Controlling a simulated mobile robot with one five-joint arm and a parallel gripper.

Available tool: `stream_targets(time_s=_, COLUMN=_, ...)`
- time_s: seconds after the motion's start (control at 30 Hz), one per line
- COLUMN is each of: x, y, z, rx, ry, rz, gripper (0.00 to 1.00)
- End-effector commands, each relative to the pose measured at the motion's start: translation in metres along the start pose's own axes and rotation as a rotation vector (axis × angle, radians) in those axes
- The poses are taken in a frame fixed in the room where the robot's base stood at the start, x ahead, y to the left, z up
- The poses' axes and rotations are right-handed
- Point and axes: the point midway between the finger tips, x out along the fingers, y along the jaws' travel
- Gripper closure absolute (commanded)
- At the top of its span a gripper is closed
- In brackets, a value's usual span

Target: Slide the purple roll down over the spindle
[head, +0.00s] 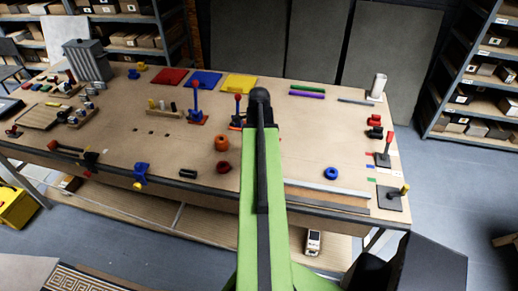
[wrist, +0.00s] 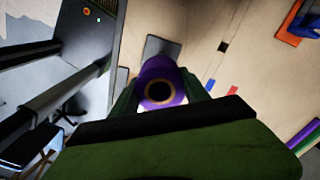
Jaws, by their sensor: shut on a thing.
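The purple roll (wrist: 157,68) is in the middle of the wrist view, with its pale core and dark hole facing the camera. My gripper (wrist: 160,90) is shut on it, one green finger on each side. A dark grey plate (wrist: 163,46) shows just beyond the roll; the roll hides part of it. No spindle can be made out in the wrist view. In the head view my green arm hides the gripper and roll. Dark bases with a yellow-tipped rod (head: 404,189) and a red-tipped rod (head: 389,138) stand at the table's right; I cannot tell which thing is the spindle.
The wooden table (head: 310,150) holds many items. A blue ring (head: 331,173), an orange roll (head: 222,143) and a dark red ring (head: 223,167) lie near the front. A grey-white cylinder (head: 378,86) stands at the back right. Bare tabletop lies right of my arm.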

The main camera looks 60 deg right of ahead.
Motion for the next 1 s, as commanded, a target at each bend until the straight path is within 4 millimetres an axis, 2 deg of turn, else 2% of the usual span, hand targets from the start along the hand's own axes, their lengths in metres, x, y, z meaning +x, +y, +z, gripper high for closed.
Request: stream_targets(time_s=1.0, x=0.027, y=0.000, z=0.001, rx=-0.001, ry=0.000, rz=0.000, gripper=0.91)
